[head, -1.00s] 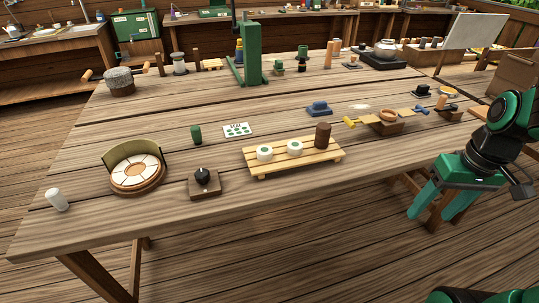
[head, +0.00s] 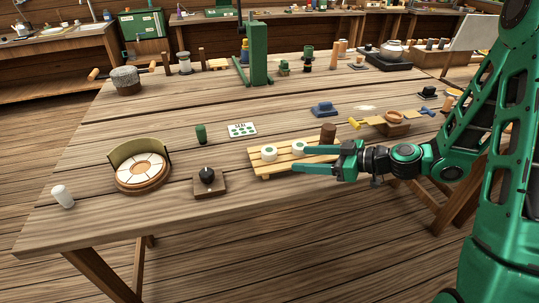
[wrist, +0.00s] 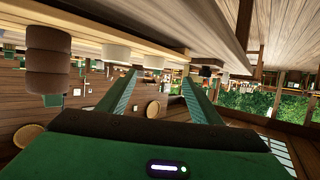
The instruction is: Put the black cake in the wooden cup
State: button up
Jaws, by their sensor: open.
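A dark brown, ridged cylinder (head: 328,133) stands upright at the right end of the slatted wooden tray (head: 262,172). It shows large at the left of the wrist view (wrist: 47,62). A round black piece (head: 207,175) sits on a square wooden block left of the tray. I cannot tell which of these is the black cake. A small wooden bowl-like cup (head: 396,115) sits on a stand at the right back. My gripper (head: 300,158) is open and empty, pointing left at the tray's front edge. Its fingers hide part of the tray; the wrist view is upside down.
Two white rounds with green tops (head: 269,152) (head: 299,148) stand on the tray near my fingers. A segmented wooden disc with a curved guard (head: 143,172), a green cylinder (head: 201,133) and a blue block (head: 324,109) stand around. The table's front left is mostly clear.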

aim_at(272, 151)
jog(key=shift+w+a+r, duration=0.15)
jog(key=shift+w+a, duration=0.2)
jog(key=shift+w, duration=0.1)
jog(key=x, duration=0.5)
jog(key=shift+w+a, duration=0.1)
jog(key=shift+w, duration=0.05)
jog(key=shift+w+r+x, duration=0.1)
jog(key=shift+w+x, duration=0.1)
jog(key=shift+x, duration=1.05)
jog(key=shift+w+r+x, duration=0.1)
jog(key=shift+w+x, duration=0.1)
jog(key=shift+x, duration=1.1)
jog(key=c, duration=1.3)
jog(key=shift+o, duration=0.2)
jog(key=shift+r, duration=0.1)
